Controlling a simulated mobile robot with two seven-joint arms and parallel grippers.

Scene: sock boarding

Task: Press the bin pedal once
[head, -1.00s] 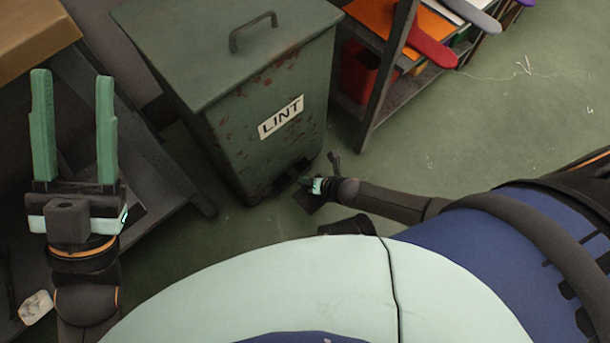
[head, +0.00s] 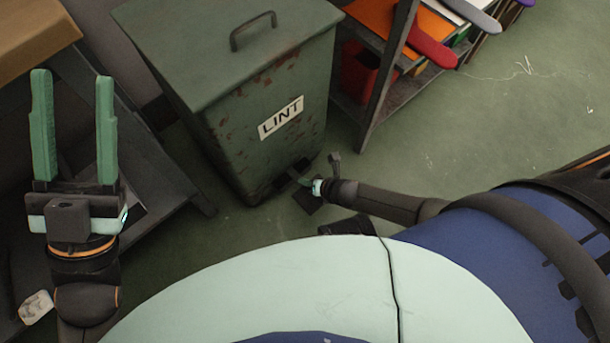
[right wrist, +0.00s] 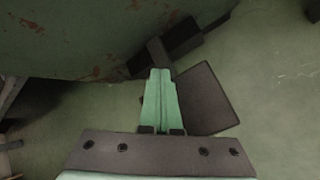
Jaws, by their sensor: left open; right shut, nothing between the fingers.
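The green, rust-spotted bin (head: 265,150) marked LINT stands upright in the head view with its lid (head: 225,50) down. Its dark pedal plate (head: 307,201) juts out low at the bin's front foot; the plate also shows in the right wrist view (right wrist: 210,98). My right gripper (head: 304,182) is shut and empty, close by the pedal. In the right wrist view its green fingertips (right wrist: 160,74) lie over the pedal's left edge and bar; whether they touch it I cannot tell. My left gripper (head: 73,85) is open and empty, far left of the bin.
A shelf rack (head: 385,85) with coloured boards and a red container (head: 360,75) stands right of the bin. A dark-framed table (head: 135,160) with a brown top is at the left. The green floor (head: 490,110) is clear at the right.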

